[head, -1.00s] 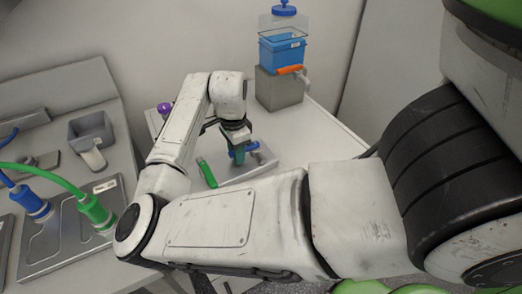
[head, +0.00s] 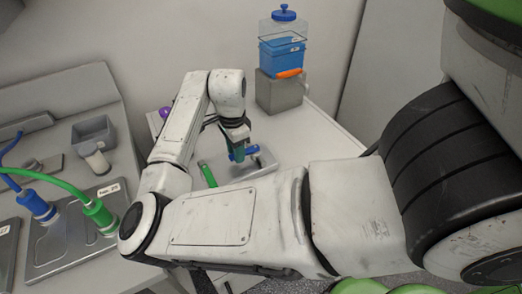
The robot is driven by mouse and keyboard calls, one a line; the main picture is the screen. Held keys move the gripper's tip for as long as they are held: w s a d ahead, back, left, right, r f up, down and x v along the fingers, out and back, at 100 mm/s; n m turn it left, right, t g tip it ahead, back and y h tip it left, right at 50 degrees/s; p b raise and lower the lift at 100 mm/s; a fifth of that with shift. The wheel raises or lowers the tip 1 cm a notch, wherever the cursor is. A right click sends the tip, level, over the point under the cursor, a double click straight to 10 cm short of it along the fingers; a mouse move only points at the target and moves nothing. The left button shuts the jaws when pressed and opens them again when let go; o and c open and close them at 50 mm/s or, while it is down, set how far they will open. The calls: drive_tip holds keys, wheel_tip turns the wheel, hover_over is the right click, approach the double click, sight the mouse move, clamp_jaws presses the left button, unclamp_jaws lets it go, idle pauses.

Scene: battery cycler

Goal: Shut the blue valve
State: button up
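The blue valve (head: 252,149) shows as a small patch of blue on a grey metal plate (head: 262,166), right beside and partly behind my gripper (head: 238,152). My gripper points down at the valve from above, with its fingers around or against it; I cannot tell which. The fingers are small and overlap the valve, so whether they are open or closed on it is not clear. The valve's handle direction is largely hidden. A green handle (head: 207,174) stands to the left of my gripper, apart from it.
A clear tank of blue liquid (head: 282,50) with an orange lever (head: 289,73) stands on a grey block (head: 279,92) behind. At left are a green connector (head: 99,215), a blue connector (head: 39,207) and a grey bin (head: 92,134).

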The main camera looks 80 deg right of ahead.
wheel_tip(320, 180, up, 6)
drive_tip(key=p, duration=0.4)
drive_tip(key=shift+d+r+p, duration=0.1)
drive_tip(key=shift+p, duration=0.2)
